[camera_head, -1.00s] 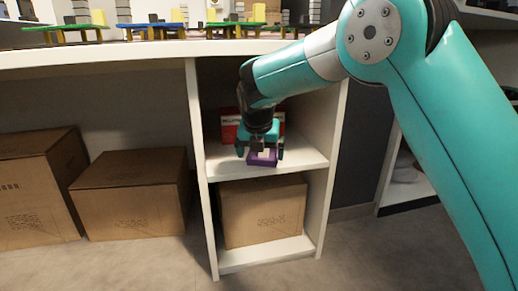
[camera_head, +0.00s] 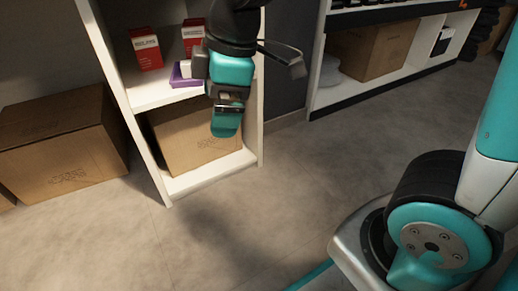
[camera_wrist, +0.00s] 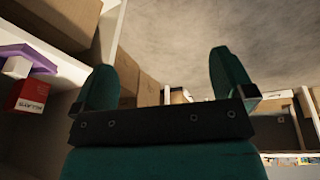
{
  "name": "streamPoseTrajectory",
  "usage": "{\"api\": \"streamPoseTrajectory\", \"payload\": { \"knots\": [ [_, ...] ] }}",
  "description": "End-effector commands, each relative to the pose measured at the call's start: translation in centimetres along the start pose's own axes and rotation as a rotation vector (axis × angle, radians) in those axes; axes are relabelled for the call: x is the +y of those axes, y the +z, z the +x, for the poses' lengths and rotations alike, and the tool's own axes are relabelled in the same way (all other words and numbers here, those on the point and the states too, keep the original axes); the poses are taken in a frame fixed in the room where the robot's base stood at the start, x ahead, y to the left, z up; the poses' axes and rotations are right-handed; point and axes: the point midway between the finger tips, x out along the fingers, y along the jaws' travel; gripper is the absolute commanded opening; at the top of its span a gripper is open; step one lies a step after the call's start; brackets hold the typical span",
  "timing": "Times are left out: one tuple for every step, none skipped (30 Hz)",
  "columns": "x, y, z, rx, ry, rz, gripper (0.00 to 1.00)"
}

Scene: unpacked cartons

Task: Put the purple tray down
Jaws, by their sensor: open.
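The purple tray (camera_head: 180,79) lies on the upper shelf of the white cabinet, near its front edge, with a small white item on it. My gripper (camera_head: 228,108) partly covers its right side in the head view. The tray also shows at the left of the wrist view (camera_wrist: 33,54), off to one side of the fingers. My gripper (camera_wrist: 166,78) is open, with nothing between its two teal fingers. It is in front of the cabinet, apart from the tray.
Two red-and-white boxes (camera_head: 147,50) (camera_head: 193,32) stand behind the tray on the same shelf (camera_head: 150,95). A carton (camera_head: 195,138) fills the compartment below. Another carton (camera_head: 62,145) stands at left. The floor (camera_head: 260,215) in front is clear.

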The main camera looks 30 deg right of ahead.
Motion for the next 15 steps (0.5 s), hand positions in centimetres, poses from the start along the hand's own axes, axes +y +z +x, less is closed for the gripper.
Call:
{"api": "streamPoseTrajectory", "payload": {
  "knots": [
    [-2.4, 0.7, -0.5, 0.021, -0.029, 0.123, 1.0],
    [-3.8, 1.1, -0.7, 0.03, -0.049, 0.201, 1.0],
    [-5.5, 1.5, -0.8, 0.039, -0.076, 0.298, 1.0],
    [-6.7, 1.8, -0.9, 0.044, -0.096, 0.366, 1.0],
    [-7.7, 2.0, -1.0, 0.046, -0.113, 0.426, 1.0],
    [-9.0, 2.4, -1.1, 0.048, -0.135, 0.497, 1.0],
    [-9.8, 2.5, -1.1, 0.048, -0.149, 0.543, 1.0],
    [-10.4, 2.7, -1.1, 0.047, -0.162, 0.582, 1.0],
    [-11.2, 2.9, -1.1, 0.046, -0.175, 0.623, 1.0],
    [-11.6, 3.0, -1.2, 0.045, -0.182, 0.648, 1.0],
    [-11.9, 3.0, -1.2, 0.045, -0.188, 0.667, 1.0],
    [-12.2, 3.1, -1.2, 0.044, -0.194, 0.685, 1.0],
    [-12.3, 3.1, -1.2, 0.043, -0.196, 0.693, 1.0],
    [-12.3, 3.1, -1.2, 0.042, -0.198, 0.698, 1.0],
    [-12.4, 3.1, -1.2, 0.042, -0.198, 0.701, 1.0]
  ]
}}
